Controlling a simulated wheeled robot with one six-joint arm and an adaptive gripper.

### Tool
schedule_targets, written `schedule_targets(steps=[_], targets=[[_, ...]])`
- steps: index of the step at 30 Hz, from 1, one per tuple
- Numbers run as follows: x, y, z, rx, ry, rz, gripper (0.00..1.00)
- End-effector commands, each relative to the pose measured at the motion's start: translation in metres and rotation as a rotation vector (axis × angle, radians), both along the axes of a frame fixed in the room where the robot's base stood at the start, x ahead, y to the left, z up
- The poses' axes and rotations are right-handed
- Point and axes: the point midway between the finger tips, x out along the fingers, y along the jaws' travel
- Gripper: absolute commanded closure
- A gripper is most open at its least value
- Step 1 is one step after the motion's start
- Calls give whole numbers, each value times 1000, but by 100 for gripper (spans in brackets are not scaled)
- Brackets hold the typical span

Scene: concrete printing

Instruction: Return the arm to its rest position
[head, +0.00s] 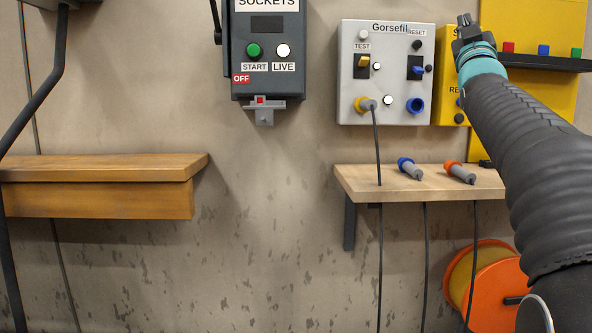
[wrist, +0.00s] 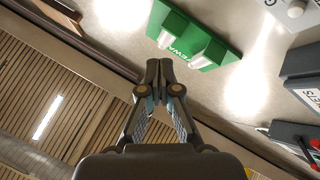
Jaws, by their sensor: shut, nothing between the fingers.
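My gripper (head: 468,28) is at the upper right in the head view, at the end of my raised arm, in front of the yellow box. In the wrist view my gripper (wrist: 160,68) has its fingertips together with nothing between them. It points up at the wall and ceiling area, and no object touches it.
A grey panel (head: 352,105) with a yellow plug inserted hangs on the wall. Below it a shelf (head: 350,182) holds a blue plug (head: 409,168) and an orange plug (head: 459,172). A dark socket box (head: 267,82) reads OFF. An orange cable reel (head: 500,290) stands lower right.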

Motion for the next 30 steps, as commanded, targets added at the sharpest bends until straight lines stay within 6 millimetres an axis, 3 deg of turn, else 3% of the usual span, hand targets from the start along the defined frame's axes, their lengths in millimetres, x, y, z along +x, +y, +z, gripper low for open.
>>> schedule_targets(steps=[10, 17, 23, 30], targets=[[-1, 19, -37, 80, 155, 38, 100], [-9, 41, -88, 166, 335, 77, 100], [-35, 73, -168, 275, 581, 121, 100], [-104, 120, -301, 417, 948, 164, 100]])
